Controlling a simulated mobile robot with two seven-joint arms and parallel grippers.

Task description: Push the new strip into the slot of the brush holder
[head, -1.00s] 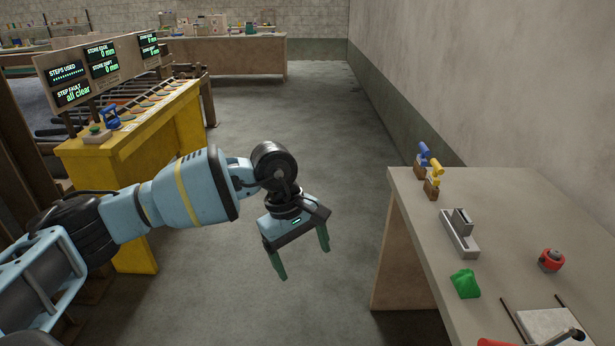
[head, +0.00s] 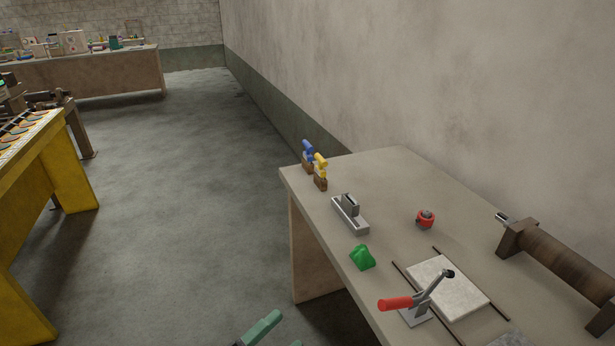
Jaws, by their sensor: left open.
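A grey metal holder (head: 352,217) with a long low base lies near the left edge of the right-hand table, with a darker upright block (head: 350,203) on it. It looks like the brush holder, but its slot is too small to make out. I cannot tell any piece here to be the new strip. My left gripper (head: 287,329) shows only as green fingertips at the bottom edge. It is open, apart from the table and in front of its left side. My right gripper is not in view.
On the table (head: 395,180) are blue (head: 307,155) and yellow (head: 320,170) tools, a green lump (head: 362,257), a red round item (head: 425,219), a red-handled clamp (head: 420,300), a pale plate (head: 450,285) and a brown roller (head: 560,262). A yellow bench (head: 40,190) stands left; open floor lies between.

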